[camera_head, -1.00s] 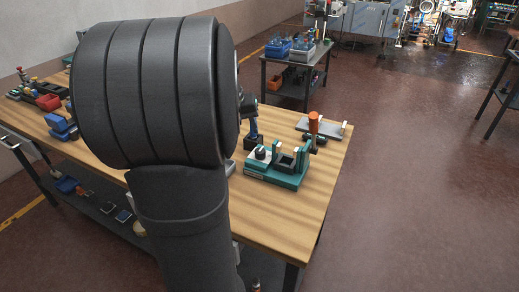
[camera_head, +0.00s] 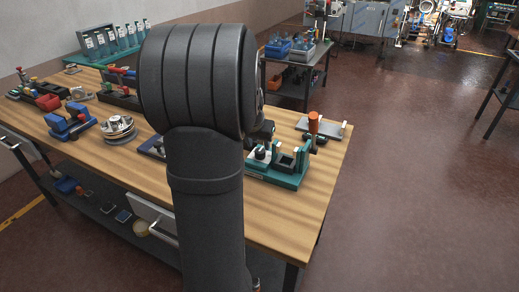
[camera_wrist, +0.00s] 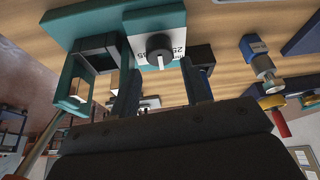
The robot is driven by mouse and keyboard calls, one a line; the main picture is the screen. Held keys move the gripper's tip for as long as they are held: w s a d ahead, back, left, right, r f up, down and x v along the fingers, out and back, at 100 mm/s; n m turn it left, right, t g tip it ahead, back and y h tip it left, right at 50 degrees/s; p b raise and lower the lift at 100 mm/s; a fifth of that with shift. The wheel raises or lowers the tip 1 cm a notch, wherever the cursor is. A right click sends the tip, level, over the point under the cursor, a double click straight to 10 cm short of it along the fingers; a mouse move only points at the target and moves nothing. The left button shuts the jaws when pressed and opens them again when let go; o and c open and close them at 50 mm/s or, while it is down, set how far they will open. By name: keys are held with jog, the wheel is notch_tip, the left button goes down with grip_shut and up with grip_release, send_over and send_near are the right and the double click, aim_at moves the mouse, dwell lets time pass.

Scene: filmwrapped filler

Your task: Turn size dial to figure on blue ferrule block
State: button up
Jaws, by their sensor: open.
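The size dial (camera_wrist: 158,48) is a dark knob with a pale pointer mark, on a white plate (camera_wrist: 176,24) of a teal fixture (camera_wrist: 88,22). In the head view the dial (camera_head: 260,153) sits on the teal fixture (camera_head: 287,178) near the bench's right end. My gripper (camera_wrist: 160,73) is open and empty, its dark fingers either side of the dial, apparently not touching it. A blue block (camera_wrist: 251,45) with a silver ferrule (camera_wrist: 263,66) and pale label stands to the right; its figure is unreadable.
An orange handle (camera_head: 313,122) stands beside the fixture, close to my wrist. Bare wood (camera_head: 310,205) lies in front of the fixture.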

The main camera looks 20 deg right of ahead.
aim_at(260, 151)
jog(key=shift+x, duration=2.1)
jog(key=c, duration=0.7)
jog(key=shift+n, duration=0.3)
jog(key=shift+n+t+y, duration=0.3)
jog(key=shift+n+y, duration=0.2)
jog(key=shift+n, duration=0.7)
jog(key=o, duration=0.7)
